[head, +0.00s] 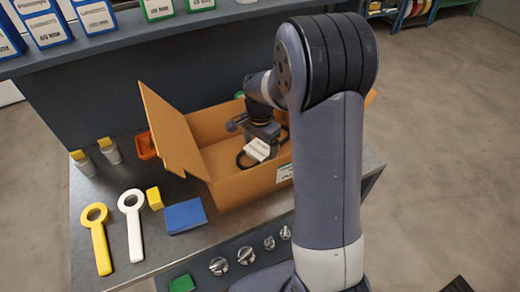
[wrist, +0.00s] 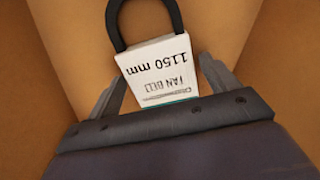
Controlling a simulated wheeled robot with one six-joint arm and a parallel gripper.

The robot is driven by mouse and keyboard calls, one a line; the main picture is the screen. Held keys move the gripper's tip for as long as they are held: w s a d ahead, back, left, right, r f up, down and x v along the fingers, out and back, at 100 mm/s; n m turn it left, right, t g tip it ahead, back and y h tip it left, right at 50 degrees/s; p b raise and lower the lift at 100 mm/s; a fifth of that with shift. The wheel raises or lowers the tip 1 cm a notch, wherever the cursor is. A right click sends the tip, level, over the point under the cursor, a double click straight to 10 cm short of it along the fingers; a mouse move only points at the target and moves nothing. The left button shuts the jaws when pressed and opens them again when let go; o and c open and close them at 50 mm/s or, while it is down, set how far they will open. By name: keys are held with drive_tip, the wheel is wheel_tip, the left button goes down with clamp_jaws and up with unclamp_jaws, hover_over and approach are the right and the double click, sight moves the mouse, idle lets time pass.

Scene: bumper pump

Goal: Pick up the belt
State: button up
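The belt is a black loop (wrist: 112,22) with a white sleeve (wrist: 158,68) printed "FAN BELT 1150 mm". It lies inside the open cardboard box (head: 240,190); in the head view its white sleeve (head: 257,149) and part of the black loop show beside my gripper (head: 258,140). In the wrist view my gripper (wrist: 162,70) is open, with one finger on each side of the white sleeve. Narrow gaps seem to show between fingers and sleeve. The lower end of the sleeve is hidden by the gripper body.
The box's left flap (head: 170,125) stands up, and its walls surround my gripper. On the metal bench (head: 160,250) to the left lie a yellow ring-handled tool (head: 100,240), a white one (head: 133,225), a blue block (head: 185,216) and an orange bin (head: 146,145). Knobs line the bench front.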

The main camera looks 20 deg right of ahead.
drive_tip(key=c, duration=0.9)
drive_tip(key=shift+o, duration=0.2)
drive_tip(key=shift+r, duration=0.1)
